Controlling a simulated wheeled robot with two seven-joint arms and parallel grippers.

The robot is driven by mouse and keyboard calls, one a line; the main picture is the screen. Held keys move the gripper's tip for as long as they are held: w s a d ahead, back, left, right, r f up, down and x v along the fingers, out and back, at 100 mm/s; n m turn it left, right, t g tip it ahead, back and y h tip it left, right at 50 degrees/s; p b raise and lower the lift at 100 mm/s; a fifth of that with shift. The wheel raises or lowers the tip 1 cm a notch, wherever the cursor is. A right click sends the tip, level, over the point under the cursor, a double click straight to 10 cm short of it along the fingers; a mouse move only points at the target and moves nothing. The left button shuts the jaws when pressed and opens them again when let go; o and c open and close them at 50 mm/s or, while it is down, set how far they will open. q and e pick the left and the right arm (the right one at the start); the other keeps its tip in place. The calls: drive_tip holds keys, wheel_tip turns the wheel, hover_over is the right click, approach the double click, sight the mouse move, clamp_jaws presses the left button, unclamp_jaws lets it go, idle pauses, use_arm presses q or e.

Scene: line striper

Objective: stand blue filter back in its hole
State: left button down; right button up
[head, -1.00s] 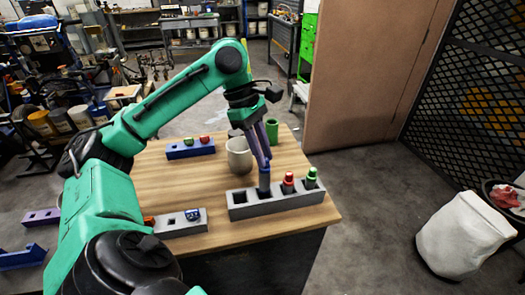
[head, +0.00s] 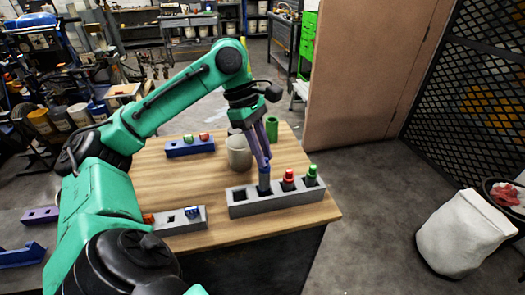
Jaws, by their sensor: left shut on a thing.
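The grey rack (head: 285,203) stands near the front right of the wooden table and has a row of square holes. The blue filter (head: 264,181), dark blue-grey, is upright at the second hole from the left. My left gripper (head: 264,165) points down with its purple fingers shut on the filter's top. The filter's lower end is hidden by the rack's front, so I cannot tell how deep it sits. A red filter (head: 288,178) and a green filter (head: 311,174) stand in the holes to its right. The leftmost hole is empty. My right gripper is not in view.
A beige cup (head: 239,155) stands close behind the gripper, with a green cylinder (head: 272,129) farther back. A blue block (head: 190,148) with small pieces is at the back left. A smaller grey block (head: 180,223) is left of the rack. The table's middle left is clear.

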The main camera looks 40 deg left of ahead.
use_arm(q)
drive_tip(key=shift+f, duration=0.45)
idle(0.9)
drive_tip(key=shift+f+b, duration=1.35)
drive_tip(key=shift+f, duration=0.8)
idle(0.3)
drive_tip(key=shift+c, duration=1.8)
unclamp_jaws()
drive_tip(key=p+v, duration=0.5)
drive_tip(key=v, duration=0.2)
drive_tip(key=shift+p, duration=0.3)
